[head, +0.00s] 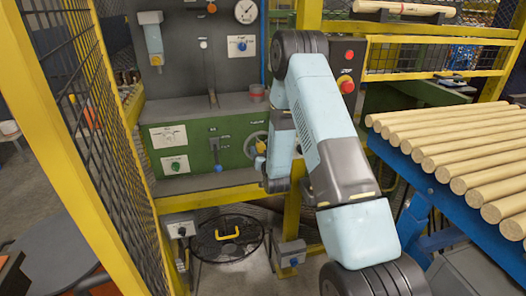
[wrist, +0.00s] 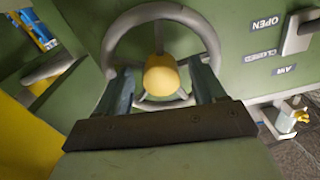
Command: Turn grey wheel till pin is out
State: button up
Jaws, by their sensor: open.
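The grey wheel (wrist: 126,27) is a round handwheel with spokes and a yellow hub (wrist: 161,76), mounted on a green panel. It fills the upper middle of the wrist view. In the head view the wheel (head: 250,146) is partly hidden behind my arm. My gripper (wrist: 161,68) is open, with one finger on each side of the yellow hub, in front of the wheel. A gap shows between the hub and each finger; I cannot tell if the fingers touch the rim or spokes. I cannot make out the pin in either view.
A grey lever (wrist: 298,32) beside OPEN and CLOSED labels sits right of the wheel. A green panel (head: 195,150) carries knobs and a blue-tipped lever. Yellow fence posts (head: 60,120) stand at left. A blue rack (head: 405,162) of wooden rods stands at right.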

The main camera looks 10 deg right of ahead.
jog(key=shift+w, duration=0.55)
